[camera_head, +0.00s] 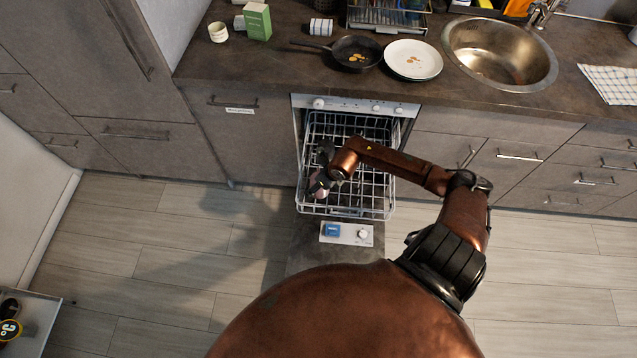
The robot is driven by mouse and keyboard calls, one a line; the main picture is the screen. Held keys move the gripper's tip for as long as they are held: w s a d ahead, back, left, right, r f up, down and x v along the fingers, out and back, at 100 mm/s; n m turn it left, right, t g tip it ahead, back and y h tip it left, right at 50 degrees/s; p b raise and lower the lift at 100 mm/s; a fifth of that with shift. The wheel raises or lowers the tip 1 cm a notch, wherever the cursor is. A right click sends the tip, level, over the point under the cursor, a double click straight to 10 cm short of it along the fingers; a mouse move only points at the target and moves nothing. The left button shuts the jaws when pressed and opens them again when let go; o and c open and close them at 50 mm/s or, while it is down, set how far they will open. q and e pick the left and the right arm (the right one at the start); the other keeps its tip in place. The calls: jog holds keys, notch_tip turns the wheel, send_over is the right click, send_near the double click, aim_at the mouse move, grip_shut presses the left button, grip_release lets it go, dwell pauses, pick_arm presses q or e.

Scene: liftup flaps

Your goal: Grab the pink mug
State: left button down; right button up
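The pink mug (318,189) sits in the left part of the pulled-out dishwasher rack (356,204). Only a small part of it shows, because my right gripper covers most of it. My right arm comes in from the right and bends over the rack. My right gripper (323,179) is down at the mug, over or against it. Its dark fingers are small and partly hidden, so I cannot tell whether they are closed on the mug. My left gripper is not in view.
The dishwasher door (310,236) is folded down, with a blue-and-white item (332,230) on it. The counter above holds a frying pan (357,50), a white plate (413,60) and a sink (500,50). The floor (180,260) at left is clear.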

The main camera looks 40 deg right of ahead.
jog(key=shift+c, duration=0.4)
jog(key=c, duration=1.4)
jog(key=shift+r, duration=0.1)
